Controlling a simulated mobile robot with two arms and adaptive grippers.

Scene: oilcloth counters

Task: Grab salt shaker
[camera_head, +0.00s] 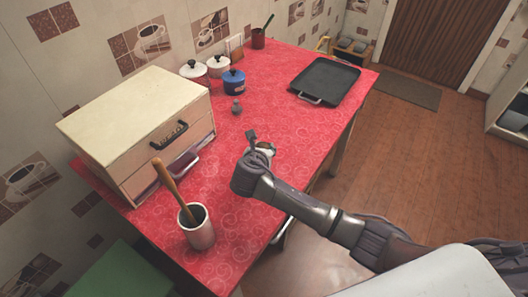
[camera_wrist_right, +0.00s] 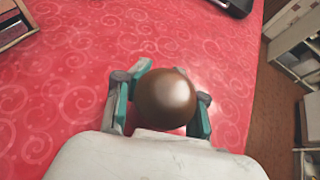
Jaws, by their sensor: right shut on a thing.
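My right gripper (camera_head: 258,148) is over the red counter, near its right edge. In the right wrist view its teal-lined fingers (camera_wrist_right: 160,103) are on both sides of a round, shiny brown top (camera_wrist_right: 165,97), shut on it. This looks like the top of the salt shaker; its lower part is hidden below the top and by my gripper. In the head view only a small pale part of it (camera_head: 267,149) shows beside the fingers. I cannot tell whether it touches the counter. My left gripper is not in view.
A small grey knobbed object (camera_head: 236,107) stands behind my gripper on the red counter (camera_head: 275,90). A wooden box (camera_head: 140,125) and a cup with a wooden-handled utensil (camera_head: 199,232) are at left. Lidded pots (camera_head: 233,81) and a black tray (camera_head: 325,81) are further back.

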